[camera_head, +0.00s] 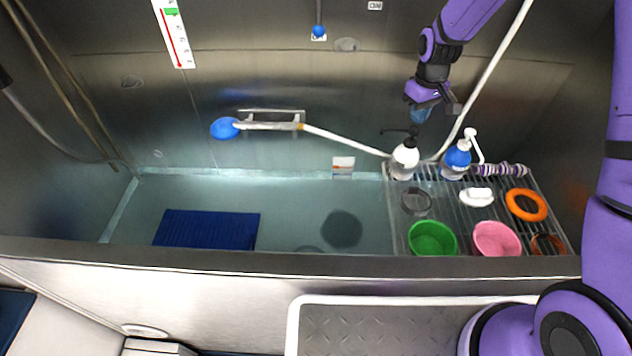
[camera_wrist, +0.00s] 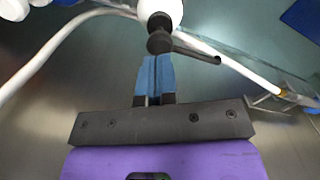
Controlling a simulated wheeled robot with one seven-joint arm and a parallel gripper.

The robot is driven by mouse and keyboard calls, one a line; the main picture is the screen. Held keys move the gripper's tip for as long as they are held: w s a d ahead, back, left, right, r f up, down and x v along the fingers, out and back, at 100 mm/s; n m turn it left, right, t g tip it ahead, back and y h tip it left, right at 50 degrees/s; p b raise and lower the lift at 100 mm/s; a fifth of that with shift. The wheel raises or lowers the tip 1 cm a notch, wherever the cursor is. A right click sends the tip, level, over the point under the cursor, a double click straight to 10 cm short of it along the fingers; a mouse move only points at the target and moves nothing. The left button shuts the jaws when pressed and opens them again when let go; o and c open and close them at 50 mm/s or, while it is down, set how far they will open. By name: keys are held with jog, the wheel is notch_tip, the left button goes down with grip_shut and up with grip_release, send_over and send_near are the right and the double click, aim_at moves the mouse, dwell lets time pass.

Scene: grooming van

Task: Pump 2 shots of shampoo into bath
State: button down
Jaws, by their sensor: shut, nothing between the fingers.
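A white bottle (camera_head: 404,156) with a black pump head stands upright on the slatted rack beside the water; its black spout points left, toward the bath. A blue bottle (camera_head: 457,158) with a white pump stands to its right. I cannot read which holds shampoo. The bath (camera_head: 250,262) is a steel tub with water in it. My gripper (camera_head: 418,115) is shut and empty, pointing down just above the black pump head. In the wrist view my gripper's blue fingertips (camera_wrist: 154,62) are together close to the black pump head (camera_wrist: 160,40); contact cannot be told.
The rack (camera_head: 447,190) also holds a green bowl (camera_head: 432,240), a pink bowl (camera_head: 495,240), an orange ring (camera_head: 526,205) and a white soap-like item (camera_head: 477,196). A blue mat (camera_head: 207,229) lies in the bath. A white hose (camera_head: 345,140) runs behind to a blue shower head (camera_head: 225,128).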

aim_at(415, 128)
jog(key=shift+f, duration=0.1)
jog(key=shift+f, duration=1.75)
jog(key=shift+r, duration=1.85)
jog(key=shift+r, duration=3.05)
